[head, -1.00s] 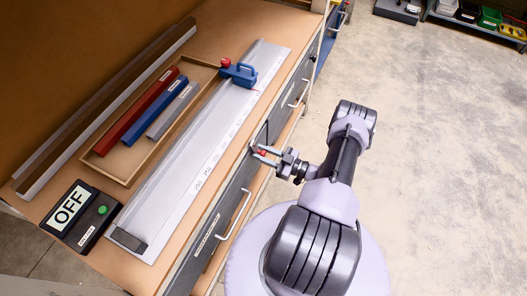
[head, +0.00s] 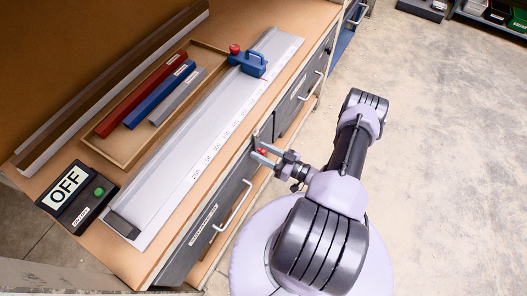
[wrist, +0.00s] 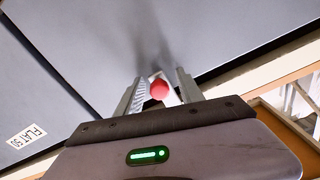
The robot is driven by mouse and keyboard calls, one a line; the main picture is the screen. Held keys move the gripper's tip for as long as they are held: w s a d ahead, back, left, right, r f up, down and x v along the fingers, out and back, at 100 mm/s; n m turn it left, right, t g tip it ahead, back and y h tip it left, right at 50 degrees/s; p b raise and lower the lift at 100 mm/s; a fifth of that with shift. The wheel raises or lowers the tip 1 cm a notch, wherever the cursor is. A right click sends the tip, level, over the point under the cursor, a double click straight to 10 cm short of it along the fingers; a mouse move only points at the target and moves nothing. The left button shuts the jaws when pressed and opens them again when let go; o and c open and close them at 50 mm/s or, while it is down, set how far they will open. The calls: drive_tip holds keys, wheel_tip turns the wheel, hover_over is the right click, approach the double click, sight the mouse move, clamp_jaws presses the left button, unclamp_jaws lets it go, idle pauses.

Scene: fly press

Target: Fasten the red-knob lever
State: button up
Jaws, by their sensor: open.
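The red-knob lever (wrist: 159,89) is on the front of the grey drawer cabinet under the bench. Its round red knob shows between my fingers in the wrist view, with a pale plate behind it. In the head view the knob (head: 263,151) is small and partly covered by my fingers. My gripper (wrist: 157,86) is open, with one finger on each side of the knob. A gap shows at the right finger; contact at the left finger cannot be told. In the head view my gripper (head: 259,152) reaches left to the cabinet front.
A blue stop (head: 247,64) with another red knob sits on the long metal rule (head: 205,140). A wooden tray (head: 113,152) holds red, blue and grey bars. A box reading OFF (head: 77,196) has a green button. Drawer handles (head: 233,206) stick out nearby.

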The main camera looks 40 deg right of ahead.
drive_tip(key=p+v, duration=0.2)
drive_tip(key=v, duration=1.5)
drive_tip(key=shift+s, duration=0.2)
drive_tip(key=shift+d, duration=0.1)
